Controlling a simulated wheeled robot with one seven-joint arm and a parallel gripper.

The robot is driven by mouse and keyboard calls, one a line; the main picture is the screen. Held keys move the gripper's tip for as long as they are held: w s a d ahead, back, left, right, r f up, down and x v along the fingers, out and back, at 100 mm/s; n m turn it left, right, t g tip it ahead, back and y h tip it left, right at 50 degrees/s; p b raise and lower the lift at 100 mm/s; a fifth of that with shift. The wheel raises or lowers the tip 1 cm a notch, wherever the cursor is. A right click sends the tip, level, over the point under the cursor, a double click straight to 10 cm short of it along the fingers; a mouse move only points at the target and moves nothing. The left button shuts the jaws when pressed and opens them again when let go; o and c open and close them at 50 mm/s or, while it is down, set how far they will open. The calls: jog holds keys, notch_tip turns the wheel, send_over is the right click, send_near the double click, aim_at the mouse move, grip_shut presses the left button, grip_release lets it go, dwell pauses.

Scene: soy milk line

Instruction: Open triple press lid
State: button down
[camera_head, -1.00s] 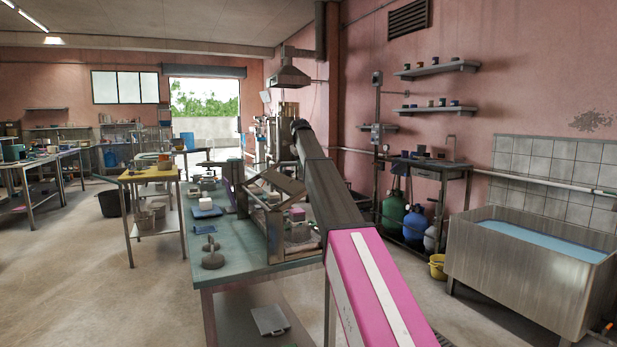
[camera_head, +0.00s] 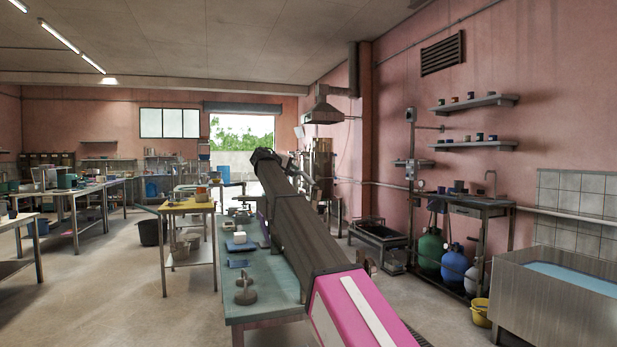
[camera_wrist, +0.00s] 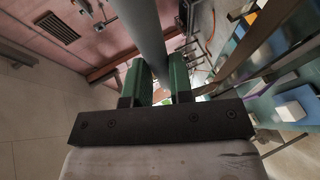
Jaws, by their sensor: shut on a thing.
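My gripper (camera_wrist: 158,72) shows in the wrist view, with its two green fingers closed on a smooth grey round bar (camera_wrist: 140,28). The bar runs up out of the top of that view, so its far end is out of sight. I cannot tell for sure whether it is the handle of the triple press lid. Metal frame bars (camera_wrist: 248,55) cross the right side of the wrist view. In the head view my arm covers the gripper and almost all of the press, so the lid's angle is hidden.
The teal worktable (camera_head: 268,292) holds a round weight-like piece (camera_head: 246,292) and a blue block (camera_head: 240,245) left of my arm. A yellow-topped table (camera_head: 188,207) stands left. A water tub (camera_head: 530,300) stands right. Open floor lies left.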

jog(key=s+a+t+h, duration=0.1)
jog(key=s+a, duration=0.1)
jog(key=a, duration=0.6)
jog(key=shift+s+f+n+h, duration=0.3)
jog(key=shift+s+f, duration=0.05)
jog(key=shift+f, duration=0.05)
jog(key=c, duration=1)
grip_release()
jog(key=shift+a, duration=0.1)
jog(key=v, duration=1)
jog(key=shift+s+a, duration=0.2)
jog(key=shift+a, duration=0.05)
